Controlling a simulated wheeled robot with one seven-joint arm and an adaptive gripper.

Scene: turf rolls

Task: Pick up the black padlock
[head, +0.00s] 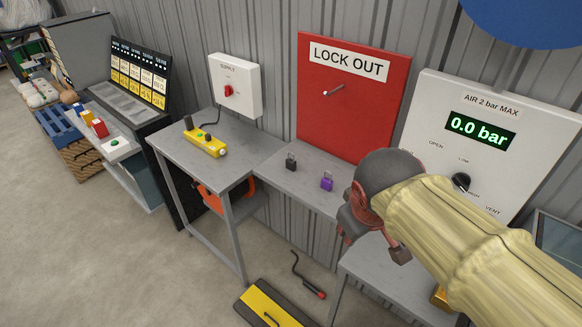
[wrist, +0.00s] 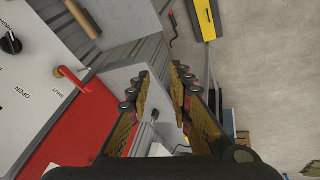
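The black padlock (head: 291,162) stands upright on the grey shelf (head: 305,185) below the red lock out board. A purple padlock (head: 327,182) stands to its right, apart from it. My gripper (head: 350,222) is to the right of both padlocks, partly hidden behind my wrist. In the wrist view my gripper (wrist: 163,88) is open, with a clear gap between the fingers and nothing held.
The red lock out board (head: 345,115) carries a peg. The air panel (head: 485,135) is at the right, with a red lever (wrist: 75,78) on it. A yellow control box (head: 206,142) lies on the left table. A yellow-black board (head: 268,305) lies on the floor.

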